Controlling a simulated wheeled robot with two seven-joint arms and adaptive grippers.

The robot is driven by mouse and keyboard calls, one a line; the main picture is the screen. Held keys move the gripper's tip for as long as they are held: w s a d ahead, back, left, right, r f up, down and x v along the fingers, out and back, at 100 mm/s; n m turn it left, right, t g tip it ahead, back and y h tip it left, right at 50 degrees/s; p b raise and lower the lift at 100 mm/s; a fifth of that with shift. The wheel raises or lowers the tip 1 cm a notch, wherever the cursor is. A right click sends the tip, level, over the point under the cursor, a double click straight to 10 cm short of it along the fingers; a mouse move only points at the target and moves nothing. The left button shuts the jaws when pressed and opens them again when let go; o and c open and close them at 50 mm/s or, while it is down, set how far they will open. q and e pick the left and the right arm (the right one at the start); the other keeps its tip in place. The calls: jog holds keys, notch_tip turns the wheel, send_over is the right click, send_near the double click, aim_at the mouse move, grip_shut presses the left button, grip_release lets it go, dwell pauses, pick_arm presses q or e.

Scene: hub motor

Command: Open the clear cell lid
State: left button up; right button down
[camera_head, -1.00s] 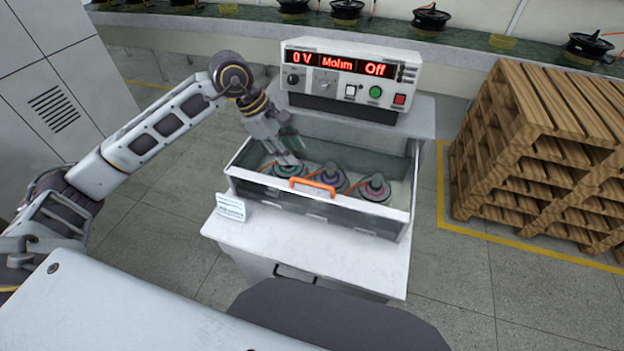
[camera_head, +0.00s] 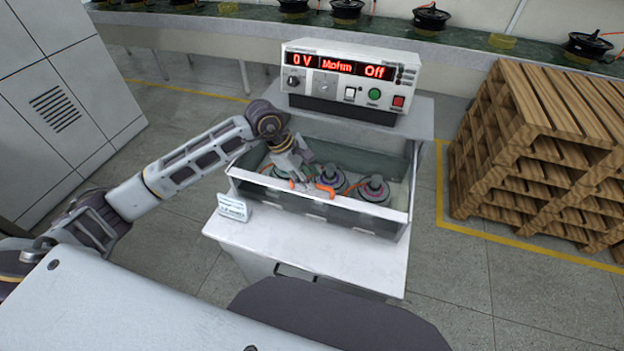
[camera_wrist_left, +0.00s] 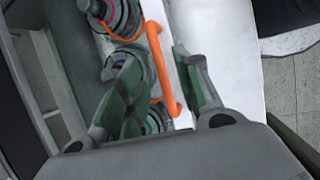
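The clear cell (camera_head: 300,208) is a see-through box with white edges on a white stand. Several dark round hub motors show inside it, one of them on the right (camera_head: 374,190). An orange handle (camera_head: 326,189) sits along the front top edge; it also shows in the left wrist view (camera_wrist_left: 162,72). I cannot tell the clear lid panel from the walls. My left gripper (camera_head: 297,181) is at the handle's left part and hides some of it. In the left wrist view its green-padded fingers (camera_wrist_left: 158,62) are apart, one each side of the handle. Contact is unclear. My right gripper is out of view.
A tester (camera_head: 350,75) with red displays reading "0 V", "Mohm" and "Off" stands behind the cell. A small white sign (camera_head: 233,207) is at the stand's left. Wooden pallets (camera_head: 540,150) are stacked to the right. A grey cabinet (camera_head: 60,100) stands at left.

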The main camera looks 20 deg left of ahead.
pick_arm(q)
jog(key=shift+x, duration=1.45)
grip_shut()
